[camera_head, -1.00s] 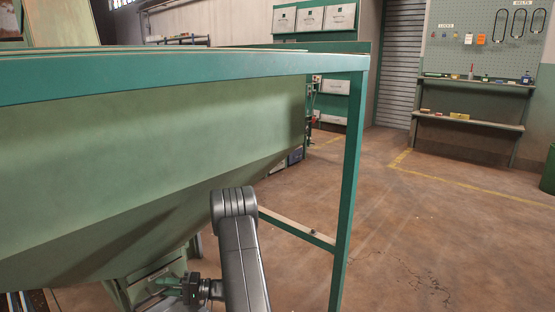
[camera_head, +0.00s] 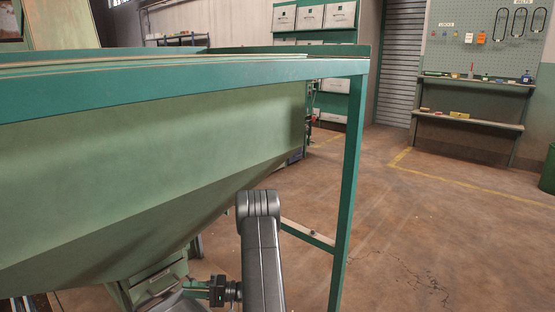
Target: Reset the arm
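My arm shows at the bottom centre as dark grey links, with its elbow in front of the hopper's lower right side. My gripper (camera_head: 200,291) is at the lower left of the arm and points left, beside the chute under the hopper. Its fingers look green and are small, so I cannot tell whether they are open or shut. The large green hopper (camera_head: 150,160) fills the left of the view. Its sloped bottom narrows to a chute (camera_head: 150,285) with a slatted front.
A teal frame post (camera_head: 347,190) and a low cross rail (camera_head: 308,235) stand right of my arm. The floor (camera_head: 440,225) on the right is open, with yellow lines. A pegboard (camera_head: 485,45) with shelves hangs at the back right.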

